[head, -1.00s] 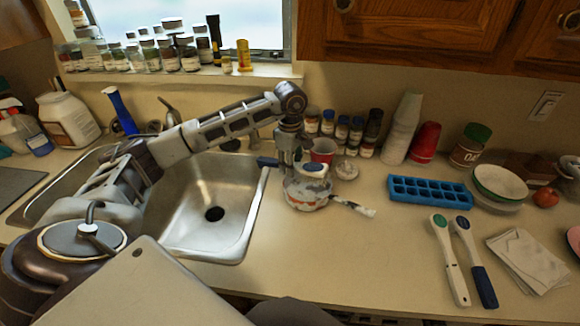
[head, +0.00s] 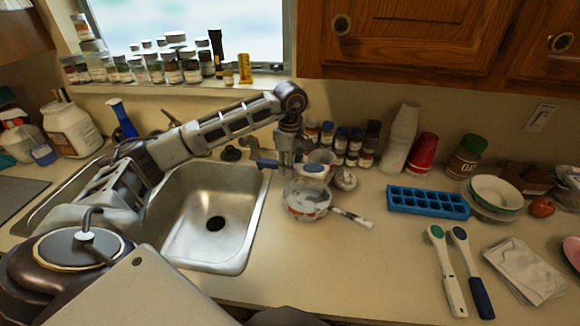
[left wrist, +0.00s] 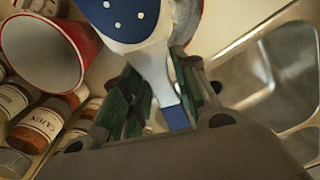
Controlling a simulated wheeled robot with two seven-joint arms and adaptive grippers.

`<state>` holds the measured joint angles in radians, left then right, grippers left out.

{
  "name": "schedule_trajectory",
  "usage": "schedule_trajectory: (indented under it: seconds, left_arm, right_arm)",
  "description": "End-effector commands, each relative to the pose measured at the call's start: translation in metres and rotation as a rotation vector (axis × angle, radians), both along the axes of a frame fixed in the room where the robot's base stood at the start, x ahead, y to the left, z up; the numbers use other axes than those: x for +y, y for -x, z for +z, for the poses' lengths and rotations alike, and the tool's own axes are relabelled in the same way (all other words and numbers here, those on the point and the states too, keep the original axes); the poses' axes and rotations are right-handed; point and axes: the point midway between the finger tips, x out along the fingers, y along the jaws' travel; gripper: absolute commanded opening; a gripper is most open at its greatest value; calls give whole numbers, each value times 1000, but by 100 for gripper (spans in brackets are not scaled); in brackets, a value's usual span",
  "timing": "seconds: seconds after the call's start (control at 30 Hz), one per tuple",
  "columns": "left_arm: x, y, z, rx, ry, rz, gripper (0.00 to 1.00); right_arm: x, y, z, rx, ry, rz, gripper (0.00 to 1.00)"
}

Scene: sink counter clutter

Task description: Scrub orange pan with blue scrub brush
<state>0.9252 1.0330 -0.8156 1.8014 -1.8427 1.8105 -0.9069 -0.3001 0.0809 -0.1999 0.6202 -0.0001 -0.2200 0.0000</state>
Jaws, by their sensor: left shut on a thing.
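The orange pan (head: 308,208), speckled white and orange, sits on the counter right of the sink, its handle pointing right. My left gripper (head: 287,165) is above the pan's back left side, shut on the blue scrub brush (head: 314,168). The brush's blue head is over the back of the pan; I cannot tell whether it touches. In the left wrist view, the blue scrub brush (left wrist: 122,18) shows a white-dotted blue head and white neck, with the left gripper (left wrist: 155,90) around its handle. My right gripper is not in view.
A red cup (left wrist: 45,55) and several spice jars (head: 352,145) stand close behind the pan. The sink (head: 205,240) is left. A blue ice tray (head: 428,202), a green-headed brush (head: 447,265) and a blue-handled brush (head: 472,265) lie right.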

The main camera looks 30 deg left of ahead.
Motion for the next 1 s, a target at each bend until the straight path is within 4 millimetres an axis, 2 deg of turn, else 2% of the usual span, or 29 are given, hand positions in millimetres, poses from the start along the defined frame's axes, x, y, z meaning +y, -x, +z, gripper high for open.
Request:
schedule_trajectory:
  seconds: [0.23,0.67,1.0]
  left_arm:
    - [0,0,4,-1,0,0,0]
    - [0,0,29,-1,0,0,0]
    - [0,-1,33,-5,2,1,0]
  right_arm:
    - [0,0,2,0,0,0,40]
    - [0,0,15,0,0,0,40]
    - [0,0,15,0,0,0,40]
